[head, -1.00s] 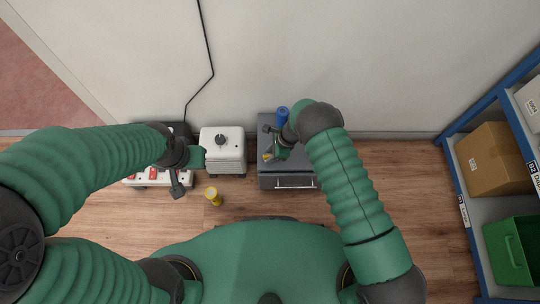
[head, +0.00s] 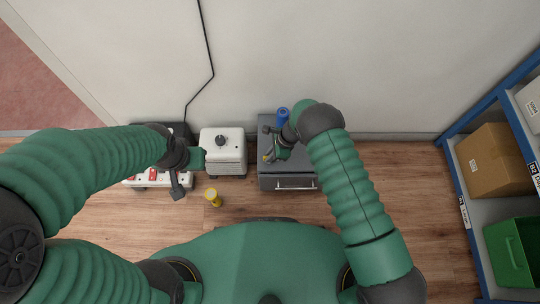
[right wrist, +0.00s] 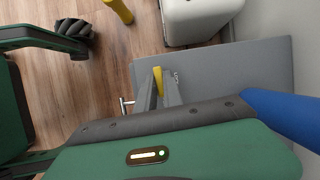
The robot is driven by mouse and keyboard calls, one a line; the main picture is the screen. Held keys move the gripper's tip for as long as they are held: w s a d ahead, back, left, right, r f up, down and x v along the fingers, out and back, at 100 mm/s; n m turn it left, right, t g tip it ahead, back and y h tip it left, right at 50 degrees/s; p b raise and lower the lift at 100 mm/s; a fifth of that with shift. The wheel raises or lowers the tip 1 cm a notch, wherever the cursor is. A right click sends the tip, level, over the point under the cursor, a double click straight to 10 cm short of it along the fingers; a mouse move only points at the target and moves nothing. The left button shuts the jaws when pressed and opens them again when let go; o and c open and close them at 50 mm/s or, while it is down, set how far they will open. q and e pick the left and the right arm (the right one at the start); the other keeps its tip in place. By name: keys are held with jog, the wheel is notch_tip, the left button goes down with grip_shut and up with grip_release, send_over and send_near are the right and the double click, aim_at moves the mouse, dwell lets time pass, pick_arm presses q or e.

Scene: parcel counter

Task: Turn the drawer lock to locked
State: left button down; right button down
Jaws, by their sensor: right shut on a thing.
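The grey drawer cabinet (head: 268,183) stands against the wall, with a bar handle (head: 295,187) on its closed front. My right gripper (head: 269,153) is over the left part of its top. In the right wrist view, the fingers (right wrist: 160,88) are shut on a small yellow piece (right wrist: 158,78), which seems to be the lock's knob or key. The fingers hide most of it, so I cannot tell its angle. My left gripper (head: 182,175) hangs over the power strip, away from the cabinet; its finger gap is unclear.
A blue cylinder (head: 282,114) stands at the cabinet's back. A white box with a dark knob (head: 221,140) is to its left. The power strip (head: 152,176) has red switches. A yellow cylinder (head: 213,197) stands on the floor. A blue shelf (head: 465,215) with boxes is at right.

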jog(key=n+b, duration=0.1)
jog(key=n+g+b, duration=0.1)
jog(key=n, duration=0.1)
jog(key=n+b, duration=0.1)
jog(key=shift+w+f+n+g, duration=0.2)
jog(key=shift+w+n+g, duration=0.1)
jog(key=shift+n, duration=0.1)
jog(key=n+b, duration=0.2)
jog(key=n+g+h+b, duration=0.1)
jog(key=n, duration=0.1)
jog(key=shift+h+b, duration=0.3)
jog(key=shift+b, duration=0.1)
jog(key=n+b, duration=0.1)
jog(key=n, duration=0.1)
jog(key=n+g+h+b, duration=0.1)
jog(key=n+b, duration=0.1)
jog(key=shift+w+a+n, duration=0.1)
jog(key=shift+a+n, duration=0.1)
jog(key=shift+n, duration=0.2)
jog(key=shift+r+n+h+b, duration=0.2)
jog(key=shift+n+h+b, duration=0.5)
jog(key=shift+n+b, duration=0.6)
jog(key=shift+n, duration=0.3)
jog(key=c, duration=1.5)
grip_release()
jog(key=shift+a, duration=0.1)
